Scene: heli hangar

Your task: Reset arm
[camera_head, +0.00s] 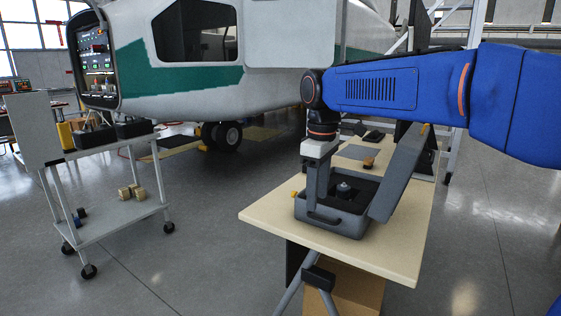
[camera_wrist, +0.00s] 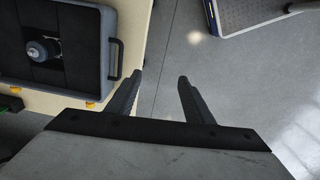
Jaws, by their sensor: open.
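My gripper (camera_wrist: 160,78) is open and empty in the wrist view, its two dark fingers apart over the grey floor just beyond the table edge. In the head view my blue arm reaches in from the right, and its end hangs over the table beside an open grey case. The grey case (camera_head: 330,226) has its lid (camera_head: 398,172) tilted up on the right. A dark round part with a metallic top (camera_head: 344,189) sits in the dark foam inside. The case (camera_wrist: 104,50) and the part (camera_wrist: 43,50) also show at upper left in the wrist view.
The case stands on a pale table (camera_head: 395,260) with other small items further back. A white cart (camera_head: 120,212) with small blocks stands at left. A white and green helicopter (camera_head: 190,78) fills the back. Floor between cart and table is clear.

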